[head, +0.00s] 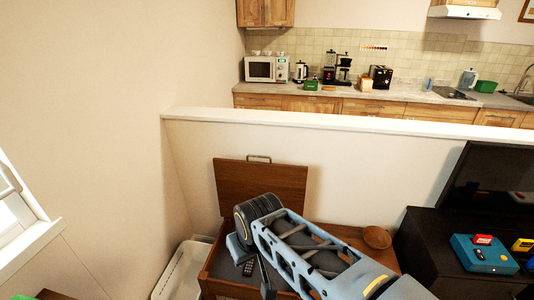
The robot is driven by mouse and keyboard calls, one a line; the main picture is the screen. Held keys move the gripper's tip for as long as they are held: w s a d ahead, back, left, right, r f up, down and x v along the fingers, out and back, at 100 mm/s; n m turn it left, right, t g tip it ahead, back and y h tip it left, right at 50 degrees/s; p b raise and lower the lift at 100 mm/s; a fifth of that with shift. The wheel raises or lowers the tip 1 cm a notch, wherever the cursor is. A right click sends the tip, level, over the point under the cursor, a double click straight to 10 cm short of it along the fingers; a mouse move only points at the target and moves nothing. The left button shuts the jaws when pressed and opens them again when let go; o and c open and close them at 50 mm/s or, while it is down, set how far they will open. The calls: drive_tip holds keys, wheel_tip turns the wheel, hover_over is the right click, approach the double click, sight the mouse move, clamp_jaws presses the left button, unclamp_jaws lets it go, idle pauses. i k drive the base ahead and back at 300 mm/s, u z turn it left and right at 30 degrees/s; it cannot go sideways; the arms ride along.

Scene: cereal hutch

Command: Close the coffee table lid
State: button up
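The coffee table (208,272) is brown wood, and its lid (262,187) stands open, raised nearly upright at the back. A metal handle (259,158) is on the lid's top edge. Inside is a dark compartment (225,266) with a black remote (248,268) in it. My blue-grey arm reaches in from the lower right, over the table and in front of the lid's lower right part. My gripper (250,262) appears low over the open compartment, pointing down and mostly hidden by my arm; its fingers are not clear. I cannot tell whether it touches anything.
A wooden bowl (377,237) sits on the table's right part. A white bin (180,270) stands close at left. A dark cabinet (440,250) with a screen (490,185) and a blue toolbox (485,254) is at right. A white-topped half wall (330,123) stands behind the lid.

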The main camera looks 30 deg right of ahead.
sight(238, 182)
drive_tip(key=z, duration=0.6)
drive_tip(key=i, duration=1.2)
drive_tip(key=u, duration=0.25)
